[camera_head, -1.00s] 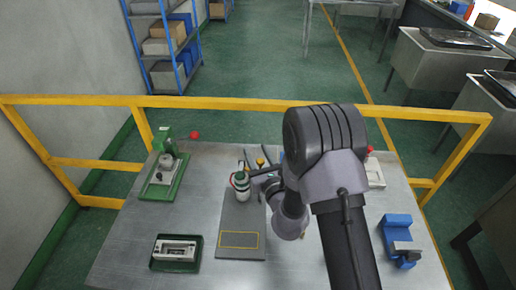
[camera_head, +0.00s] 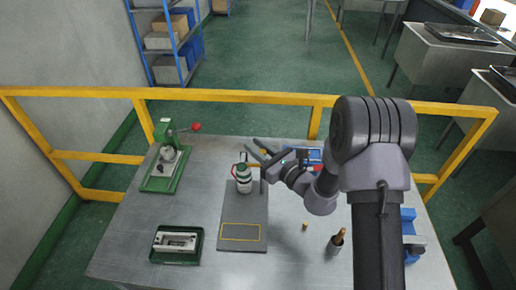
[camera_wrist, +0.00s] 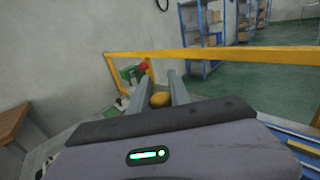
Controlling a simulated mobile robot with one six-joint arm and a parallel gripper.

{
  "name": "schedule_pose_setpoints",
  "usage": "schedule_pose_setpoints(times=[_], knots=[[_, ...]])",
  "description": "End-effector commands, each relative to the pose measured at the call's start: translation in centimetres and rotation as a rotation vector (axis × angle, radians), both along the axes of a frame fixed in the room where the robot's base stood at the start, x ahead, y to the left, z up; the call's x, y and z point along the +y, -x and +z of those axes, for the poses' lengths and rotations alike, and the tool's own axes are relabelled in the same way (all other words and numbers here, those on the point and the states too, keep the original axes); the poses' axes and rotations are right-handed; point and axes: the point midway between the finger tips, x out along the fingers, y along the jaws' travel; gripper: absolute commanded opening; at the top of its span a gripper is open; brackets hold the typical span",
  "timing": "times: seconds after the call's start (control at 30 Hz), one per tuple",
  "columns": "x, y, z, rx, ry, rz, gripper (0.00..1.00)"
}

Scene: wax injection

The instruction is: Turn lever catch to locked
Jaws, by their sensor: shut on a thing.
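My gripper (camera_head: 254,149) is above the back part of a grey base plate (camera_head: 236,213), just right of and behind a white canister with a green top (camera_head: 244,180). In the wrist view my two grey fingers (camera_wrist: 160,86) point away, with a rounded yellow-orange knob (camera_wrist: 161,99) between them. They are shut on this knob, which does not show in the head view. A thin dark upright (camera_head: 262,182) stands beside the canister. I cannot make out the lever catch's shape or its position.
A green press with a red-knobbed lever (camera_head: 166,160) stands at the left. A green tray (camera_head: 178,245) lies front left. A wooden-handled tool in a dark cup (camera_head: 336,242) and a small tan peg (camera_head: 305,226) are at the right. A yellow rail (camera_head: 230,94) runs behind the table.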

Motion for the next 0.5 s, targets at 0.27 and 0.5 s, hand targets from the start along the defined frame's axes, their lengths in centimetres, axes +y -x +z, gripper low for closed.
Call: schedule_pose_setpoints(times=[0.27,0.5], knots=[[0.06,0.06,0.03,0.000,0.001,0.011,0.00],[0.06,0.06,0.02,0.001,0.001,0.010,0.42]])
